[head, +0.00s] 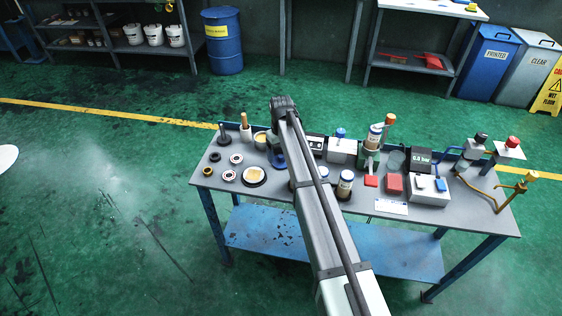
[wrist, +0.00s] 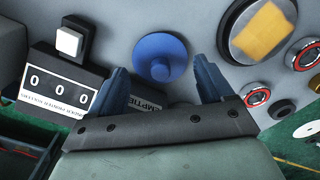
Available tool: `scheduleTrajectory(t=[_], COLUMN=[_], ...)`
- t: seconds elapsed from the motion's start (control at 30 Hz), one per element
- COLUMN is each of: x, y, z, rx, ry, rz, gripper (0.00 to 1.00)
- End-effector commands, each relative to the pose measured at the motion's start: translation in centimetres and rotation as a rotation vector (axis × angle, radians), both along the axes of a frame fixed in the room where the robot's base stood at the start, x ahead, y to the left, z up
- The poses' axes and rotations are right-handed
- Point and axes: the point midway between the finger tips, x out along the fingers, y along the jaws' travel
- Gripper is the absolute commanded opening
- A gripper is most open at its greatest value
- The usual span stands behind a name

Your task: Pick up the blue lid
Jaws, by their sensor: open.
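The blue lid (wrist: 160,57) is a round disc with a small knob in its middle, lying on the grey table top. In the wrist view it lies just beyond my gripper (wrist: 162,80), roughly centred between the two blue fingers. The fingers are spread apart with nothing between them, and the lid looks clear of both. In the head view, a blue patch that looks like the lid (head: 277,162) shows beside my arm, which partly covers it. My gripper is hidden behind my arm in that view.
A black counter (wrist: 68,88) reading 000 stands left of the lid in the wrist view. A dish with yellow content (wrist: 263,31) and red-ringed discs (wrist: 257,97) lie to the right. A partly hidden label stands behind the fingers. Bottles and boxes crowd the table's (head: 215,170) right half.

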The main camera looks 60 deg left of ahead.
Motion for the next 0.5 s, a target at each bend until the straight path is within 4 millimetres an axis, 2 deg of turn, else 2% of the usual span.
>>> scheduleTrajectory(t=[0.17,0.4,0.5], x=[0.0,0.0,0.0], y=[0.0,0.0,0.0], z=[-2.1,-2.3,-2.3], rx=[0.000,0.001,0.001], ry=[0.000,0.000,0.000], rz=[0.000,0.000,0.000], gripper=[0.80,0.80,0.72])
